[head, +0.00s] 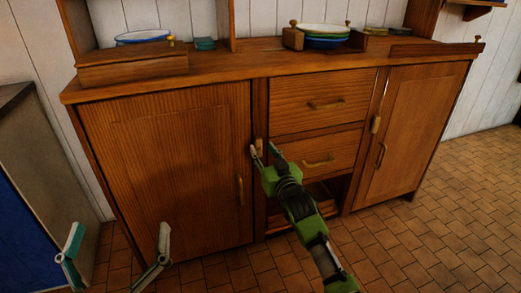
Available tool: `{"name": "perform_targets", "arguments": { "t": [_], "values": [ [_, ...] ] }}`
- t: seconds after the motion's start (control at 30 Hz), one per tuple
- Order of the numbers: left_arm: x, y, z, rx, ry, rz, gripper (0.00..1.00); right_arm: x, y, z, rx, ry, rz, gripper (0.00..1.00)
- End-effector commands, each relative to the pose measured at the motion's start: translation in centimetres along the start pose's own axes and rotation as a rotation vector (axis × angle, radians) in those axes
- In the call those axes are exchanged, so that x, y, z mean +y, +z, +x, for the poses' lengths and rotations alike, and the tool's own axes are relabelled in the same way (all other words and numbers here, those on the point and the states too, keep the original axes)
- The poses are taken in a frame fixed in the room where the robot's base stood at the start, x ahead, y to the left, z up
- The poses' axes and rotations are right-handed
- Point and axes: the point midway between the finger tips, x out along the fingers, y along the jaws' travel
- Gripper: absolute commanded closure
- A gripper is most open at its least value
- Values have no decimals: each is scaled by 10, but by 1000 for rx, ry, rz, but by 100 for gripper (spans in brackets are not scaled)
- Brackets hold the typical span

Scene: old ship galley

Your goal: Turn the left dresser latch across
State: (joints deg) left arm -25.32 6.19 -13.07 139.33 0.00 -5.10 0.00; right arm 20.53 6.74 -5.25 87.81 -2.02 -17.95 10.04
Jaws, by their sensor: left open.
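The left dresser latch (259,144) is a small pale upright piece at the inner edge of the left door (170,165), which is shut. My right gripper (264,149) is at this latch. Its fingers are apart, one on either side of the latch's lower part; I cannot tell whether they touch it. My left gripper (119,240) is open and empty, low in front of the left door.
The right door (408,130) has a similar upright latch (376,124). Two drawers (318,97) with brass handles sit between the doors, above an open bay. Bowls (325,36) and a wooden box (133,70) stand on top. A blue-fronted unit (30,240) is at left.

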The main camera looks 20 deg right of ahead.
Motion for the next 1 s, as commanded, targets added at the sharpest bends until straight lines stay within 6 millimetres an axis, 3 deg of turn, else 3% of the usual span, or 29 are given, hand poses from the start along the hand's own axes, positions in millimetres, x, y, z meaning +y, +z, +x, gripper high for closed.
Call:
{"name": "perform_targets", "arguments": {
  "t": [0.3,0.7,0.83,1.0],
  "values": [
    [6,-46,-5,226,11,-9,0,0,0,27,2,0,1,67],
    [6,-55,-6,263,12,-10,0,0,0,31,0,0,1,67],
    [6,-54,-6,262,12,-10,0,0,0,31,0,0,1,100],
    [6,-54,-6,261,12,-10,0,0,0,31,0,0,1,100]
  ]
}}
